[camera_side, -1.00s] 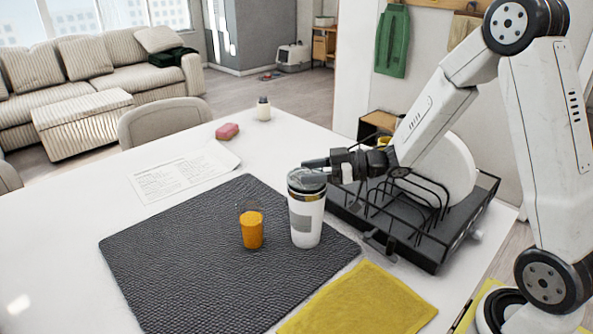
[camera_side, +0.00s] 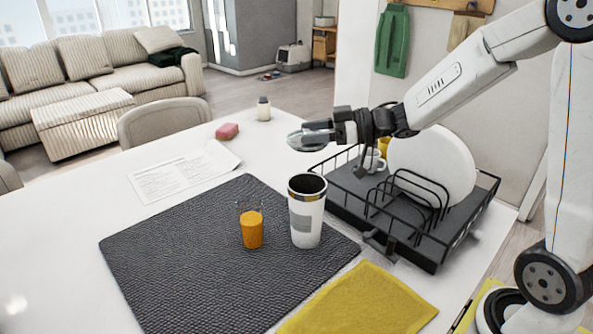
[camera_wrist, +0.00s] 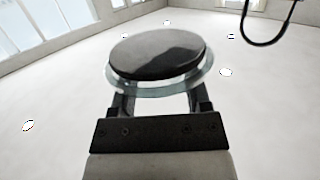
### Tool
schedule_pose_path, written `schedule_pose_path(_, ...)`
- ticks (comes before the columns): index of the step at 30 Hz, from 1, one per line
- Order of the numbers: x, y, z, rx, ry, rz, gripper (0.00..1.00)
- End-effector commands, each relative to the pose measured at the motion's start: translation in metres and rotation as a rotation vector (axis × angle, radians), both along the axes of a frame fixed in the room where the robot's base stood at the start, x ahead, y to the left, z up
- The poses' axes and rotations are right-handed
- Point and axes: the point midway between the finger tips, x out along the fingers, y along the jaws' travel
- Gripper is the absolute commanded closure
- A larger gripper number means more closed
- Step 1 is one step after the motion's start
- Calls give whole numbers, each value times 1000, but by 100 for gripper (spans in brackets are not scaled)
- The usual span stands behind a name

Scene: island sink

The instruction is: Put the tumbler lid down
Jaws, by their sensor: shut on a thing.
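The tumbler lid (camera_side: 305,142) is a round, clear-rimmed disc held in the jaws of my gripper (camera_side: 318,133), in the air above and behind the tumbler. In the wrist view the lid (camera_wrist: 157,56) shows a dark round face and a pale translucent rim between the fingers of my gripper (camera_wrist: 158,100). The white tumbler (camera_side: 306,212) stands upright and open on the dark mat (camera_side: 180,255), with its dark inside showing. The lid is apart from the tumbler.
An orange-filled glass (camera_side: 251,229) stands left of the tumbler. A black dish rack (camera_side: 430,255) with a white plate (camera_side: 440,165) and a mug (camera_side: 371,162) is at right. A yellow cloth (camera_side: 360,303) lies in front.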

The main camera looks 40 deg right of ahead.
Motion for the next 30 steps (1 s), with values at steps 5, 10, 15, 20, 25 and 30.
schedule_pose_path(5, 0, 0, 0, -1, -1, 0, 100)
schedule_pose_path(10, 0, 0, 0, -1, -1, 0, 100)
schedule_pose_path(15, 0, 0, 0, 0, 0, -1, 100)
schedule_pose_path(20, 2, 1, -2, 0, 0, -21, 100)
schedule_pose_path(25, 6, 3, -7, 1, 1, -79, 100)
schedule_pose_path(30, 10, 2, -17, 1, 3, -170, 100)
